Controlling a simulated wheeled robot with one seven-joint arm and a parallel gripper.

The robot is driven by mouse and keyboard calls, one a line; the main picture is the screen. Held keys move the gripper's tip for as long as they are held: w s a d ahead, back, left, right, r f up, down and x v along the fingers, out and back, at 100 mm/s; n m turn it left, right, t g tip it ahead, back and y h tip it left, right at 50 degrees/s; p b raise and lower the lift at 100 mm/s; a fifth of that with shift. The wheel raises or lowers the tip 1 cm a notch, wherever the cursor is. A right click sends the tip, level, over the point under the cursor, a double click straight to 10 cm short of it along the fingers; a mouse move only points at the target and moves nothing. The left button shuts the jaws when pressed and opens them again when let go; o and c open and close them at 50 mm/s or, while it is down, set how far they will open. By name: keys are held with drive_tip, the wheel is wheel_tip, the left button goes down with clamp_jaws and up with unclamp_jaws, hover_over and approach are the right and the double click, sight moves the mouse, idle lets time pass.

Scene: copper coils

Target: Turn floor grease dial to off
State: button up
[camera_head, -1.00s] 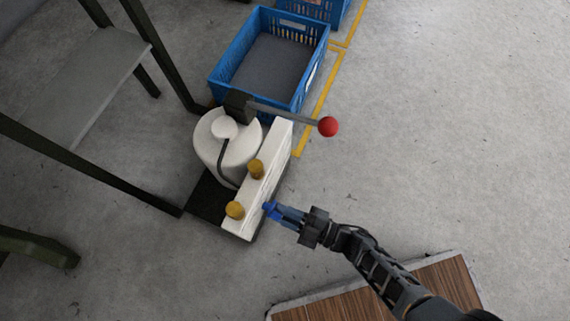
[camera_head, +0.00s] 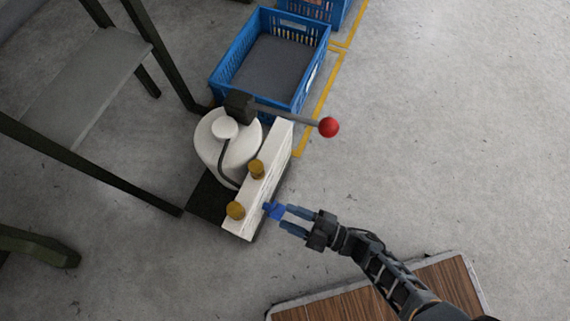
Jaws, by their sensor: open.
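The floor grease unit has a white drum (camera_head: 213,150) behind an upright white panel (camera_head: 279,150).
Two brass-coloured caps (camera_head: 257,168) (camera_head: 236,210) stand on top of the panel. A lever with a red ball (camera_head: 329,127) sticks out to the right above my gripper. A blue crate (camera_head: 224,82) stands behind. A wooden platform (camera_head: 430,282) lies at lower right. The floor at right is clear.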

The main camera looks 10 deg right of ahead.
drive_tip(key=shift+v, duration=2.65)
drive_tip(key=s+d+r+m+t+h, duration=0.45)
drive_tip(key=d+r+m+h, duration=0.2)
drive_tip(key=d+r, duration=0.35)
drive_tip(key=s+d+r+m+h, duration=0.1)
drive_tip(key=s+r+m+h, duration=0.25)
drive_tip(key=r, duration=0.55)
drive_tip(key=s+d+r+m+h, duration=0.1)
drive_tip(key=s+r+m+h, duration=0.3)
drive_tip(key=r, duration=0.6)
wheel_tip(320, 180, up, 44)
drive_tip(key=m+p, duration=0.4)
drive_tip(key=p, duration=3.1)
drive_tip(key=shift+a+g, duration=0.35)
drive_tip(key=shift+f, duration=0.1)
